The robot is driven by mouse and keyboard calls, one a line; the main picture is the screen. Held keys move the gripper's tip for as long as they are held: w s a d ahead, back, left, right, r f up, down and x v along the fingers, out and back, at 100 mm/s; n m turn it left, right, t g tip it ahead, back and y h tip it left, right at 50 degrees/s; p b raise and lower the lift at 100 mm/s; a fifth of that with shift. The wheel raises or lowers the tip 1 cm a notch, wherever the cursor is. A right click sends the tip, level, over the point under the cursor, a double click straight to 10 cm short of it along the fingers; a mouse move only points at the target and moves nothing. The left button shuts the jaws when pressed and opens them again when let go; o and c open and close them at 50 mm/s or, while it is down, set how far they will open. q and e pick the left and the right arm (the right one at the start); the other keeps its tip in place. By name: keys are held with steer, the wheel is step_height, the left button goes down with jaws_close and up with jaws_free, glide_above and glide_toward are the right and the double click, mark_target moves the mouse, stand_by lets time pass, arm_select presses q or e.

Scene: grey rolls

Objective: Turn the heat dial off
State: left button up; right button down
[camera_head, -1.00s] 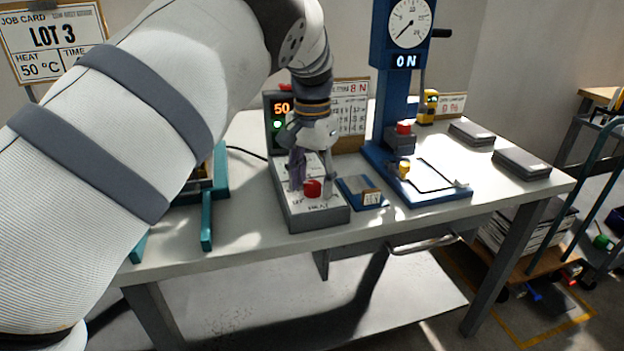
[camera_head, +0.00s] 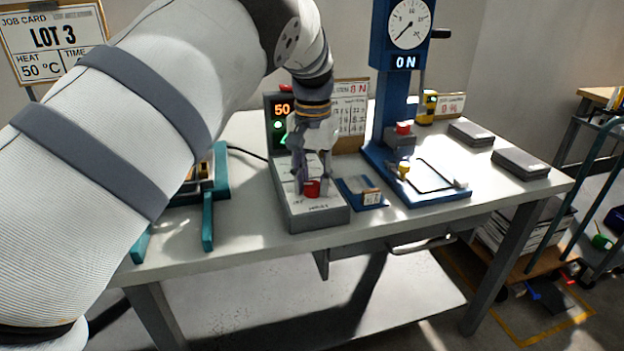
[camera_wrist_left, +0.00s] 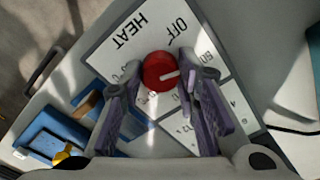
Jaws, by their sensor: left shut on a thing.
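The red heat dial (camera_head: 312,188) sits on the front of a grey control box (camera_head: 318,217) with a white top; it also shows in the left wrist view (camera_wrist_left: 158,70). Its white mark points right in that view, and "OFF" (camera_wrist_left: 178,28) is printed beyond the dial. My left gripper (camera_head: 312,184) points down over the box, its fingers shut on either side of the dial. The fingers (camera_wrist_left: 158,78) hide part of the printed scale. The box's display (camera_head: 282,109) reads 50 with a green light below. My right gripper is not in view.
A blue press (camera_head: 386,100) with a gauge and a lit "ON" stands right of the box. A small blue tray (camera_head: 352,186) lies between them. A teal fixture (camera_head: 207,222) stands left. Grey slabs (camera_head: 520,162) lie at the right.

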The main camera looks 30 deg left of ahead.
mark_target(313, 184)
arm_select(q)
steer(key=n, duration=0.4)
steer(key=shift+n, duration=2.7)
steer(key=o, duration=1.2)
step_height(313, 184, up, 12)
